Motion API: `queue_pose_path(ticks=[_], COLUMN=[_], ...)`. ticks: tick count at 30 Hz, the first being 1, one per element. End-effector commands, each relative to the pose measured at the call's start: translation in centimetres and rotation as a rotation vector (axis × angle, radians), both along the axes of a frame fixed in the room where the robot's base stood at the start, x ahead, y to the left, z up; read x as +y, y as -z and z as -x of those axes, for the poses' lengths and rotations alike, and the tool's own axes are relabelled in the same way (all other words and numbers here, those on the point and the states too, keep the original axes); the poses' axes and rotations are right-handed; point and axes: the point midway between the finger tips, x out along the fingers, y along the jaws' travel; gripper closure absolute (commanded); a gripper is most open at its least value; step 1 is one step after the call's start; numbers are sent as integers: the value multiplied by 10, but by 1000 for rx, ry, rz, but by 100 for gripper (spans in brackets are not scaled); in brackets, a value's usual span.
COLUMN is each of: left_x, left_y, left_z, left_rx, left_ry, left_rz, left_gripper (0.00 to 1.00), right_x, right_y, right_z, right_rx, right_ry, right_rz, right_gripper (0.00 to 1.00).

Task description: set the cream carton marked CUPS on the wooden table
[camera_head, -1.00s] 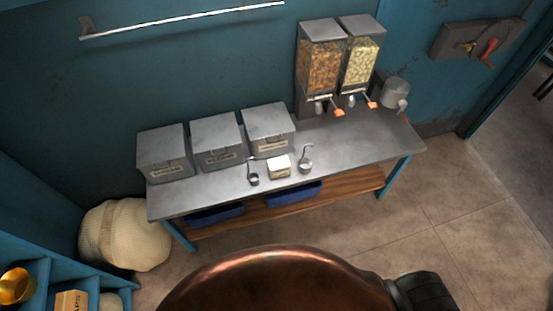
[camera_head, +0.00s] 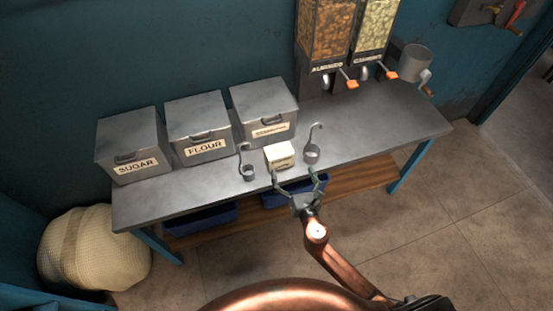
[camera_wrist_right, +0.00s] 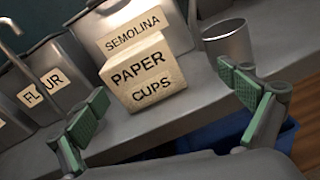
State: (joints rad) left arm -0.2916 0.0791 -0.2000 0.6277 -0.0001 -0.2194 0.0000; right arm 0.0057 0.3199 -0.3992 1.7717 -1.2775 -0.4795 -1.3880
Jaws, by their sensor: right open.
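The cream carton (camera_head: 280,156) stands on the grey metal counter (camera_head: 380,130), between two hooked ladles. In the right wrist view the carton (camera_wrist_right: 143,77) reads PAPER CUPS and sits ahead of and between my fingers, not touched by them. My right gripper (camera_head: 297,186) is open and empty at the counter's front edge, just short of the carton. In the right wrist view its green-padded fingers (camera_wrist_right: 166,112) are spread wide. My left gripper is not in view. No wooden table shows clearly; a wooden lower shelf (camera_head: 360,182) lies under the counter.
One ladle (camera_head: 248,172) stands left of the carton, another (camera_head: 312,153) close on its right. Bins marked SUGAR (camera_head: 132,145), FLOUR (camera_head: 200,128) and SEMOLINA (camera_head: 264,110) stand behind. Two dispensers (camera_head: 345,40) stand at the back. The counter's right part is mostly clear.

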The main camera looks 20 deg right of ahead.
Motion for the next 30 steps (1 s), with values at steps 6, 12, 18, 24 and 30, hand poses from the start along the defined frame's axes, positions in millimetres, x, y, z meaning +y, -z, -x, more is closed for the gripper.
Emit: queue_pose_path(ticks=[6, 12, 18, 24, 30], left_x=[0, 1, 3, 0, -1], left_y=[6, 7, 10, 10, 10], left_z=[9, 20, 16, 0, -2], left_rx=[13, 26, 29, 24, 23], left_ry=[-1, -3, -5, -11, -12], left_rz=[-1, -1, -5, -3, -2], left_gripper=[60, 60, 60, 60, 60], right_x=[30, 31, 27, 26, 26], right_y=[-18, -19, -21, -21, -22], right_z=[-14, -35, -62, -84, -86], right_rx=[-68, -69, -69, -65, -66], right_ry=[-83, -84, -83, -82, -82], right_rz=[210, 213, 211, 210, 209], right_gripper=[4, 4, 4, 4, 4])
